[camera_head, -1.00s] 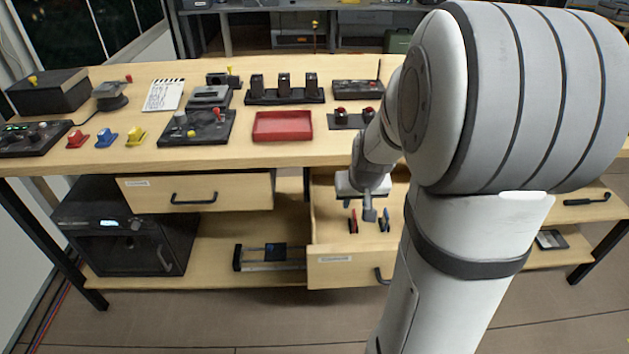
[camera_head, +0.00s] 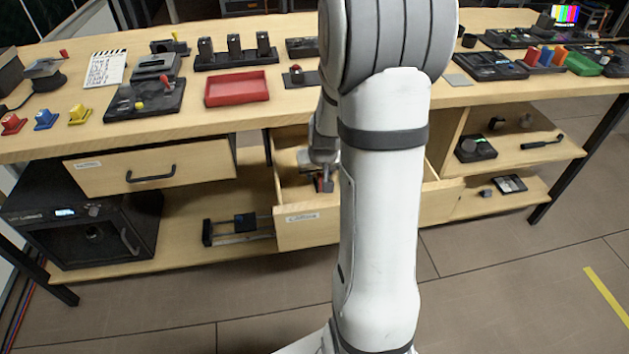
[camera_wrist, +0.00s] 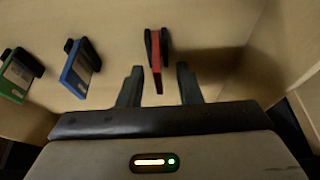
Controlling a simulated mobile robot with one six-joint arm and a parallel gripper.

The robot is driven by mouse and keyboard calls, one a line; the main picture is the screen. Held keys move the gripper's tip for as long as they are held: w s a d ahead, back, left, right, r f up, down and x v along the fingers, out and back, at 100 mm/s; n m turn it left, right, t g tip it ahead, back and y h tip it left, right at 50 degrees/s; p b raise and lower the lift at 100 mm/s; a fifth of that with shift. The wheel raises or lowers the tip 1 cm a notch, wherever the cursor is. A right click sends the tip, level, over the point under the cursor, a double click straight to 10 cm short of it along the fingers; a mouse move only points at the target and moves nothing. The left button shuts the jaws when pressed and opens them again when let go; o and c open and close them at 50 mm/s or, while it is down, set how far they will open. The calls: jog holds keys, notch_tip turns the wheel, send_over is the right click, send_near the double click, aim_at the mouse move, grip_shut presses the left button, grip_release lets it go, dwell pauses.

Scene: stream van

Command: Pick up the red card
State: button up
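The red card (camera_wrist: 156,55) stands edge-on in a small black holder in the open drawer (camera_head: 300,228). In the wrist view it lies between the two dark fingers of my gripper (camera_wrist: 159,68). The fingers are apart, with a gap on each side of the card; I see no contact. A blue card (camera_wrist: 80,70) and a green card (camera_wrist: 17,75), each in a black holder, stand to the left. In the head view my gripper (camera_head: 322,184) is down in the drawer and my arm hides much of it; a bit of red shows beside it.
The drawer's wooden walls are close around my gripper. Above is the bench top (camera_head: 250,135) with a red tray (camera_head: 236,89) and several devices.

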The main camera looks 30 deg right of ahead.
jog(key=shift+c, duration=0.4)
grip_shut()
jog(key=shift+r, duration=0.1)
